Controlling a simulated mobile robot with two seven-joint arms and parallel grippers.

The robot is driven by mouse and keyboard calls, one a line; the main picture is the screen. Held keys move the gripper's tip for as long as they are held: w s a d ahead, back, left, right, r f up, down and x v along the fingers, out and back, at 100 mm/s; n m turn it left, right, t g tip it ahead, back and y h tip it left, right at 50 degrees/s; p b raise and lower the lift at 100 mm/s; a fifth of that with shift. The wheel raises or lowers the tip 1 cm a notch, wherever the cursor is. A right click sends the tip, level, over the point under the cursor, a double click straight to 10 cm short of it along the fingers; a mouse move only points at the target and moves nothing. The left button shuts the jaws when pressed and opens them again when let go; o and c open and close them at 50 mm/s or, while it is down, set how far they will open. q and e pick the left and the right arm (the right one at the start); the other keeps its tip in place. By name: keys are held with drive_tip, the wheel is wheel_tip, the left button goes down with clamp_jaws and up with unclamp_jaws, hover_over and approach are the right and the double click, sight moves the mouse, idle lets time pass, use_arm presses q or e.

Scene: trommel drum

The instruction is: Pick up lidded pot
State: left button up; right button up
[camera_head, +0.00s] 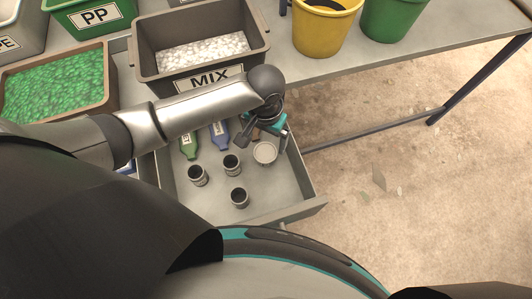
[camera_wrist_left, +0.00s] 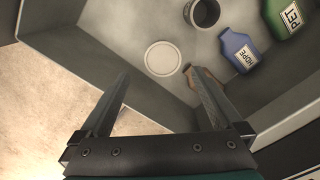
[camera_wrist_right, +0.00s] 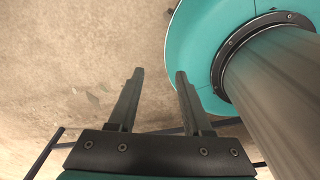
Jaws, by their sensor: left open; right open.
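The lidded pot (camera_head: 265,153) stands in the right part of an open grey drawer (camera_head: 290,205), its pale round lid facing up. It also shows in the left wrist view (camera_wrist_left: 162,58), in line with the gap between the fingers. My left gripper (camera_head: 262,139) is open above and close to the pot, with nothing between its fingers; I cannot tell the exact height. In the left wrist view its fingers (camera_wrist_left: 160,76) point toward the pot. My right gripper (camera_wrist_right: 160,73) is open and empty over bare floor beside my own base.
Several open dark pots (camera_head: 239,197) stand left of the lidded pot. A green bottle (camera_head: 189,146) and a blue bottle (camera_head: 219,134) lie behind them. The drawer walls are close to the lidded pot. The MIX bin (camera_head: 200,78) and a yellow bucket (camera_head: 322,30) stand on the table.

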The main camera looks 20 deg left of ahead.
sight(265, 152)
use_arm(q)
wheel_tip(265, 152, down, 6)
drive_tip(key=shift+w+r+b, duration=0.1)
drive_tip(key=shift+r+b, duration=0.05)
drive_tip(key=shift+b, duration=0.75)
drive_tip(key=f, duration=0.1)
drive_tip(key=f+b, duration=0.1)
drive_tip(key=f, duration=0.1)
drive_tip(key=f+b, duration=0.1)
drive_tip(key=shift+w+a+f, duration=0.15)
drive_tip(key=shift+w, duration=0.2)
drive_tip(key=shift+f+b, duration=0.3)
drive_tip(key=shift+c, duration=0.5)
drive_tip(key=c, duration=0.9)
drive_tip(key=shift+c, duration=0.8)
use_arm(e)
drive_tip(key=f, duration=0.1)
drive_tip(key=w+f, duration=0.1)
drive_tip(key=f, duration=0.1)
drive_tip(key=d+f, duration=0.1)
drive_tip(key=f, duration=0.1)
drive_tip(key=shift+w, duration=0.15)
